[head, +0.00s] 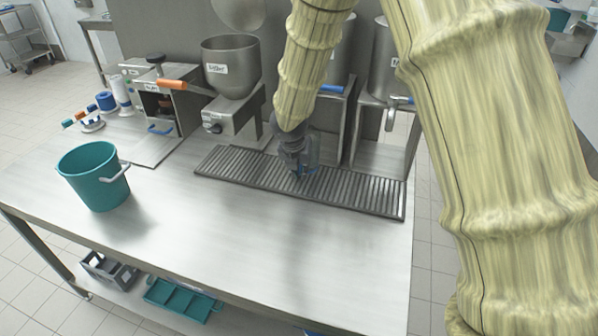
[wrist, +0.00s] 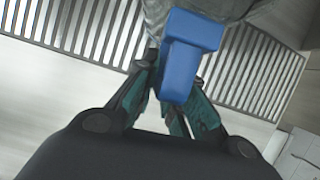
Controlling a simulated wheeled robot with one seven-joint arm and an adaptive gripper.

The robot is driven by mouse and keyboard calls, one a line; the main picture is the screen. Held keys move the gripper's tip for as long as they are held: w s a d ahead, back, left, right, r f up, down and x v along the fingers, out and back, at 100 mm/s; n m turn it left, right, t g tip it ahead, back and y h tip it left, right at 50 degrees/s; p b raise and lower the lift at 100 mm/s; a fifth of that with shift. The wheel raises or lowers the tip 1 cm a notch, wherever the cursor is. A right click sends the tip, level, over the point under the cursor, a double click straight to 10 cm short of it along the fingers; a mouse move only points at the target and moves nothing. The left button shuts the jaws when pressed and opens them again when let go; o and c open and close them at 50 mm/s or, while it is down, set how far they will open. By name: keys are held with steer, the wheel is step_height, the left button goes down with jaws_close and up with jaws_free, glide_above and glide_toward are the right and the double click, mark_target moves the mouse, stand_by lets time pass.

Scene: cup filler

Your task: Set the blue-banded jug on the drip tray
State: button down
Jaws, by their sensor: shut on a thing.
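My gripper (head: 300,170) is over the middle of the drip tray (head: 375,198), its fingers pointing down. In the wrist view, my gripper's teal fingers (wrist: 168,80) are shut on a blue handle-like piece (wrist: 192,45). A grey rounded body, which looks like the jug (wrist: 235,6), shows behind it at the top edge, mostly cut off. The slats of the drip tray (wrist: 85,30) lie behind and below it. In the head view, my arm and gripper hide most of the jug. I cannot tell whether the jug touches the slats.
A teal bucket (head: 92,178) stands on the steel counter (head: 240,245) at the left. A hopper (head: 232,68) and steel urns (head: 384,62) with taps stand behind the drip tray. Small bottles (head: 105,101) are at the far left. The front counter is clear.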

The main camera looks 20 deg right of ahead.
steer(key=shift+w, duration=0.65)
steer(key=shift+w+f+p, duration=0.1)
steer(key=shift+f+p, duration=0.35)
steer(key=shift+f, duration=1.35)
steer(key=c, duration=1.5)
jaws_free()
steer(key=shift+f, duration=0.1)
steer(key=shift+b+v, duration=0.45)
steer(key=shift+v, duration=5.7)
